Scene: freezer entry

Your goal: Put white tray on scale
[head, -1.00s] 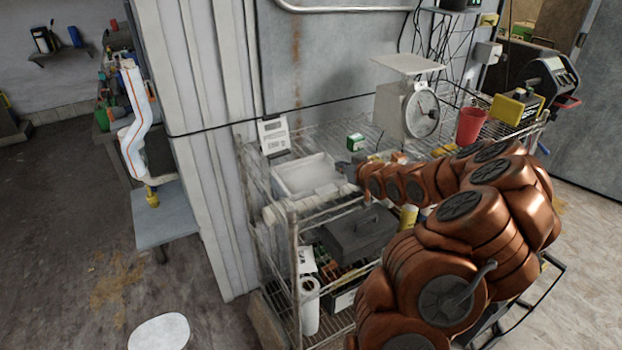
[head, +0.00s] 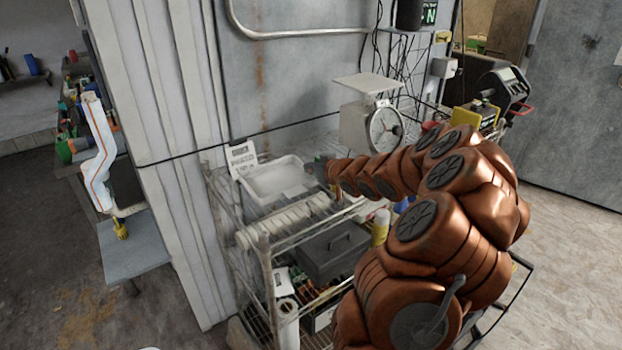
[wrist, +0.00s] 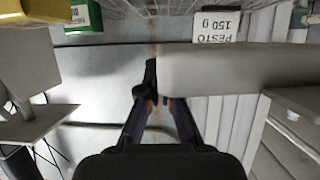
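The white tray (head: 275,183) is a shallow rectangular tray above the left end of the wire rack's top shelf. My gripper (head: 322,172) is at its right end. In the wrist view the tray (wrist: 235,70) fills the right side as a pale slab. My gripper (wrist: 155,95) is closed on its edge there; one finger shows beside the edge and the other is partly hidden by the tray. The scale (head: 370,122), with a round dial and flat top plate (head: 365,85), stands farther right at the back of the shelf. Its plate looks empty.
A label card (head: 243,158) leans behind the tray. A white ribbed item (head: 285,222) lies at the shelf's front edge. A dark toolbox (head: 332,250) is on the shelf below. A green box (wrist: 82,18) shows in the wrist view. Cables hang behind the scale.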

